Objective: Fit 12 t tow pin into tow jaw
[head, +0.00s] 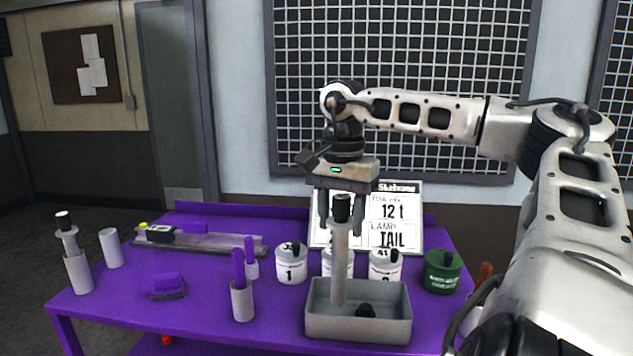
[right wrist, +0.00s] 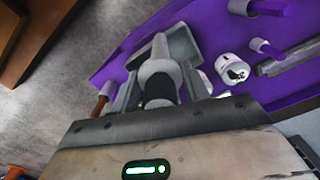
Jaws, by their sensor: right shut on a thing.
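My right gripper (head: 341,218) points down and is shut on the black top of a long grey pin (head: 339,265). The pin hangs upright, its lower end over or inside a grey tray (head: 390,330); its exact height is unclear. No mark on it is readable. In the right wrist view the pin (right wrist: 158,65) stretches away from the jaws, with the tray (right wrist: 181,42) beyond. I cannot tell for sure which thing is the tow jaw; a long grey metal piece (head: 215,241) lies at the back left. My left gripper is not in view.
On the purple table stand a black-topped pin in a grey sleeve (head: 77,272), an empty-looking sleeve (head: 111,248), a purple pin in a sleeve (head: 242,302), white numbered pots (head: 291,264) and a green pot (head: 442,272). A board (head: 392,212) reads "12 t" and "TAIL".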

